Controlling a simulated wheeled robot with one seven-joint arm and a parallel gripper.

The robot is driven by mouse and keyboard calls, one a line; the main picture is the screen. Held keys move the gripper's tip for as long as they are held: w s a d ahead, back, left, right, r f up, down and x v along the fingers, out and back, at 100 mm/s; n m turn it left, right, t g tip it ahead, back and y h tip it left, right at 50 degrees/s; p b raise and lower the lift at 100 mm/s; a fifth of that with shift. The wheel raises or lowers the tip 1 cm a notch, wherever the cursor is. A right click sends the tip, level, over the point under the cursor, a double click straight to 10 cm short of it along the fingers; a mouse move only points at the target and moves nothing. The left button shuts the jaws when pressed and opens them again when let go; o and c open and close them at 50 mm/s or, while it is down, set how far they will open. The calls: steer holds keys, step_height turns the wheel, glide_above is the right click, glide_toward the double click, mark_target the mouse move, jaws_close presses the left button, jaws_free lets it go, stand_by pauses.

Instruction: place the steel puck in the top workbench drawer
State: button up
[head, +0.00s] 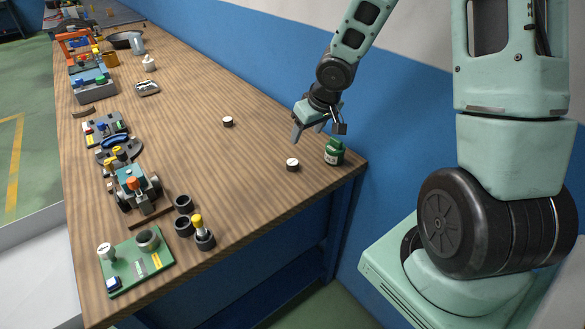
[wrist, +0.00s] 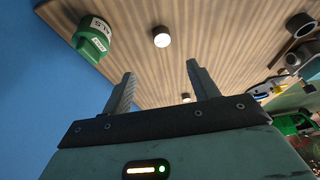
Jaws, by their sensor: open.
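Two small round pucks with pale tops and dark sides sit on the wooden workbench top (head: 190,85). One puck (head: 292,164) is near the front right corner; the other puck (head: 228,121) is farther back. I cannot tell which is the steel one. My gripper (head: 317,130) is open and empty above the bench, near the right edge. In the wrist view my gripper (wrist: 160,75) has its fingers apart, with one puck (wrist: 161,37) beyond the tips and another pale-topped puck (wrist: 186,98) low between the fingers. No top drawer can be made out in either view.
Black cups (head: 184,204), a small vehicle model (head: 133,186) and a green board (head: 135,262) crowd the left side. The bench's middle is mostly clear. A blue wall (head: 245,45) lies behind.

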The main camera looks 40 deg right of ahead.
steer(key=b, duration=0.4)
glide_above(293, 162)
steer(key=s, duration=0.2)
steer(key=f, duration=0.8)
steer(key=shift+s+d+f, duration=0.15)
steer(key=shift+d+f, duration=0.05)
steer(key=shift+a+b+x, duration=0.15)
steer(key=shift+b+x, duration=0.45)
steer(key=shift+x, duration=0.75)
steer(key=shift+a+b+x, duration=0.1)
steer(key=shift+b+x, duration=0.5)
steer(key=shift+x, duration=0.7)
steer(key=shift+s, duration=0.15)
steer(key=c, duration=1.3)
steer(key=shift+r, duration=0.1)
